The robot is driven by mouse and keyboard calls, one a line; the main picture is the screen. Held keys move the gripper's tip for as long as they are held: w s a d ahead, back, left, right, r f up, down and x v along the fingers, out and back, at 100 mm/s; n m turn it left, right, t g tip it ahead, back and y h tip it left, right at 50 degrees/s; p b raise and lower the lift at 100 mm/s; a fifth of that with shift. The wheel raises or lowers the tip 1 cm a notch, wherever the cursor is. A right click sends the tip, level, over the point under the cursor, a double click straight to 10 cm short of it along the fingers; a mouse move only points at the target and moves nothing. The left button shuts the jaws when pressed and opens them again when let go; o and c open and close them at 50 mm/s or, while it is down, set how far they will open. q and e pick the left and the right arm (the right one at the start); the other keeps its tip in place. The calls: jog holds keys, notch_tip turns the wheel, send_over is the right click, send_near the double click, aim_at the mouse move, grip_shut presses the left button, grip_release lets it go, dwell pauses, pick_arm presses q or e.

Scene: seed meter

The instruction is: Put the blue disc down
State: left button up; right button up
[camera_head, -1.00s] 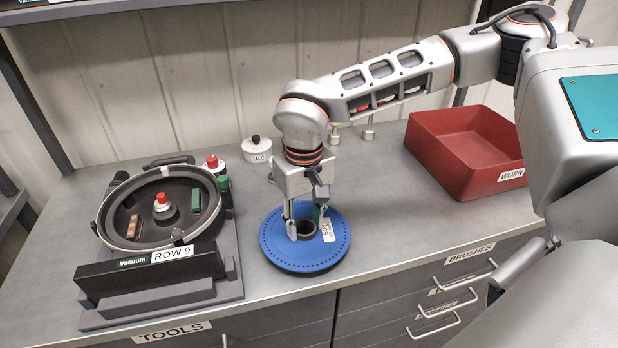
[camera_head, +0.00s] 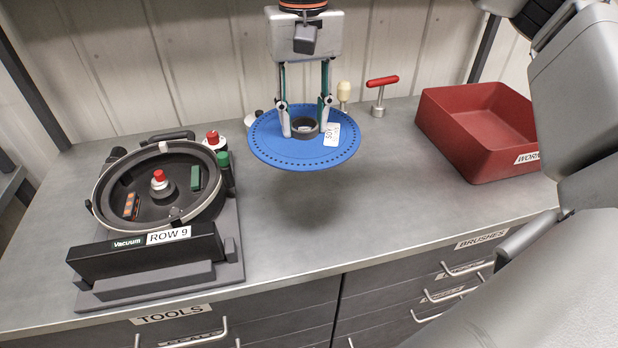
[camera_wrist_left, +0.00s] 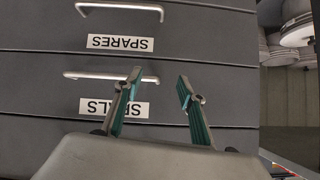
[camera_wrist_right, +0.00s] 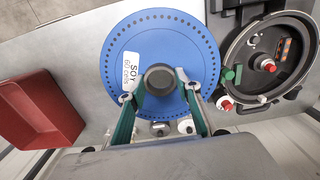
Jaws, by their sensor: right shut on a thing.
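The blue disc (camera_head: 270,142) is a flat round plate with a ring of small holes near its rim, a dark hub in the middle and a white tag reading SOY. My right gripper (camera_head: 305,130) is shut on the hub and holds the disc level above the bench, with a shadow below it. In the right wrist view the disc (camera_wrist_right: 190,45) lies between the fingers (camera_wrist_right: 160,90), and its tag also reads 60 cells. My left gripper (camera_wrist_left: 158,85) is open and empty in front of drawers; it is out of the head view.
The ROW 9 seed meter (camera_head: 160,190) with its open round housing stands at left. A red bin (camera_head: 480,130) labelled WORN is at right. A red-handled tool (camera_head: 381,92) stands behind. The bench (camera_head: 330,230) below and in front of the disc is clear.

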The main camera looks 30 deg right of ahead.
jog(key=b, duration=0.1)
send_over(305, 208)
notch_tip(305, 208, down, 15)
jog(key=shift+d+r, duration=0.1)
jog(key=shift+r, duration=0.1)
jog(key=shift+f+b, duration=0.35)
jog(key=shift+f, duration=2.05)
jog(key=shift+f, duration=0.1)
jog(key=o, duration=1.1)
notch_tip(305, 208, up, 12)
jog(key=shift+p, duration=0.45)
